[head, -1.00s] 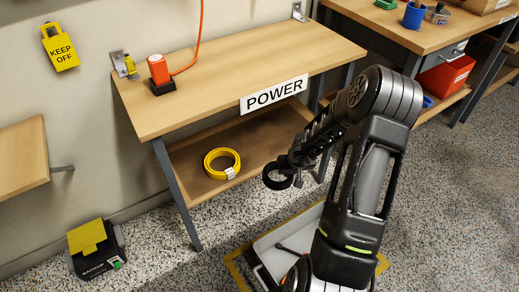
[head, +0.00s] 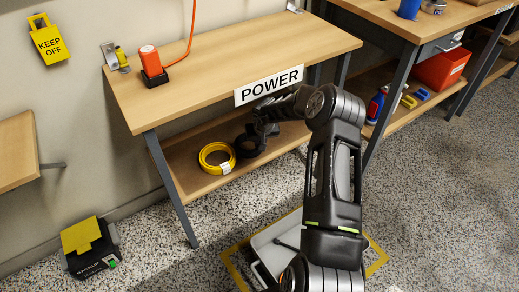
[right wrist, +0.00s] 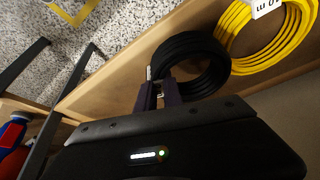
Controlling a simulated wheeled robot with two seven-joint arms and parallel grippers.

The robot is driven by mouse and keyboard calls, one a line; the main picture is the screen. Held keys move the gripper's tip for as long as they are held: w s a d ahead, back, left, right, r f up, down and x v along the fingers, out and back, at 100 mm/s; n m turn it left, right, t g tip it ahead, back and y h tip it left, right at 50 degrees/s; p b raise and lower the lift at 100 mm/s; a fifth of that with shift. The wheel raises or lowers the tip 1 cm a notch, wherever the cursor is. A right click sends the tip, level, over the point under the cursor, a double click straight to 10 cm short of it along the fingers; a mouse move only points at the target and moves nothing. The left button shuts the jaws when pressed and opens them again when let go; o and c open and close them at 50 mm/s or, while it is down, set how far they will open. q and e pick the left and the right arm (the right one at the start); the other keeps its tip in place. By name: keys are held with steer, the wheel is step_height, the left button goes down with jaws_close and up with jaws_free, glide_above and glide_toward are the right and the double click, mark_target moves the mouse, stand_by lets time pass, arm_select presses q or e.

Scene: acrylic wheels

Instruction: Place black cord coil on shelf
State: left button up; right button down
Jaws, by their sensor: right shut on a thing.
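The black cord coil (right wrist: 190,62) is in my right gripper (right wrist: 160,95), whose fingers are shut on its near edge in the right wrist view. In the head view the coil (head: 246,142) is over the lower shelf (head: 190,176) of the POWER bench, just right of a yellow cord coil (head: 216,158). The yellow coil also shows in the right wrist view (right wrist: 268,35), close beside the black one. I cannot tell whether the black coil touches the shelf board. My right forearm partly hides the shelf's right side. My left gripper is not in view.
The POWER bench top (head: 220,75) overhangs the shelf, with an orange-topped block (head: 150,62) on it. A bench leg (head: 170,190) stands at the shelf's left front. A grey case (head: 270,240) lies on the floor in front.

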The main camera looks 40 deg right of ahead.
steer(key=f, duration=0.1)
steer(key=f+b, duration=0.2)
steer(key=f, duration=0.1)
steer(key=shift+w, duration=0.25)
steer(key=shift+r, duration=0.1)
steer(key=c, duration=1.5)
jaws_free()
